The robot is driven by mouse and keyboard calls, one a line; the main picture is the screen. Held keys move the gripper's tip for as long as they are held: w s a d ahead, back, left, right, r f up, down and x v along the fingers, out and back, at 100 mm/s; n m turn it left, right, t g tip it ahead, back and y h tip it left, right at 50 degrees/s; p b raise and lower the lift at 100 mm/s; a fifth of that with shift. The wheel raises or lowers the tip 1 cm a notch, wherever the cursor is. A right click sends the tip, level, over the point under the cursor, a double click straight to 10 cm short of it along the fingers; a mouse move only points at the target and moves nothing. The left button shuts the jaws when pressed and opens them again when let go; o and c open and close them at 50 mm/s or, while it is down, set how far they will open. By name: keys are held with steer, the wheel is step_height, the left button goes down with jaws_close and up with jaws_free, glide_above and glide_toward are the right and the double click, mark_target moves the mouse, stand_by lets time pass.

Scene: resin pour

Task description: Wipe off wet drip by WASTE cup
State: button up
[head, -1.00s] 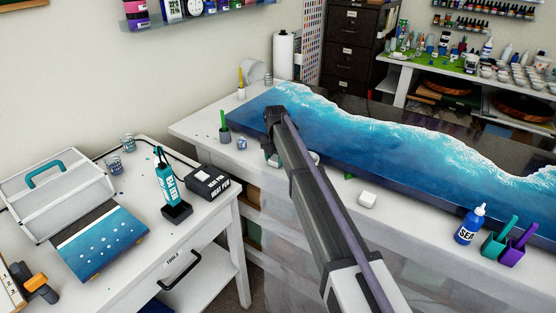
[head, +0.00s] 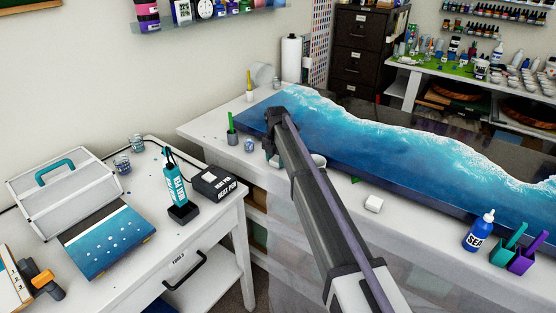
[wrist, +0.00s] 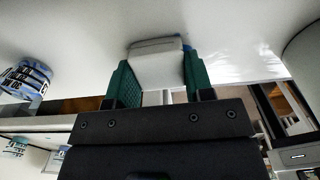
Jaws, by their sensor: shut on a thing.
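My gripper (wrist: 155,85) has green fingers shut on a white block-like pad (wrist: 157,60), held at the white bench top (wrist: 80,25). I cannot tell whether the pad touches the bench. In the head view my gripper (head: 270,158) is at the bench's front edge, mostly hidden by my arm. A small cup with blue markings (wrist: 27,78) is on the left in the wrist view; its label is not readable. A pale cup (wrist: 305,55) is at the right edge. A shiny patch (wrist: 243,72) shows right of the pad; I cannot tell whether it is the wet drip.
A long blue wave panel (head: 400,150) fills much of the bench behind my gripper. A green cup (head: 232,137) and a small jar (head: 249,145) stand to its left.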

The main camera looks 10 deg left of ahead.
steer(key=shift+a, duration=0.1)
steer(key=shift+s+d+f, duration=0.1)
steer(key=shift+s+d, duration=0.25)
steer(key=shift+d, duration=0.2)
steer(key=shift+s+d, duration=0.2)
steer(key=shift+d, duration=0.15)
steer(key=shift+c, duration=0.6)
steer(key=shift+d, duration=0.1)
steer(key=shift+s+d, duration=0.25)
steer(key=shift+d, duration=0.2)
steer(key=shift+s+d, duration=0.2)
steer(key=shift+d, duration=0.25)
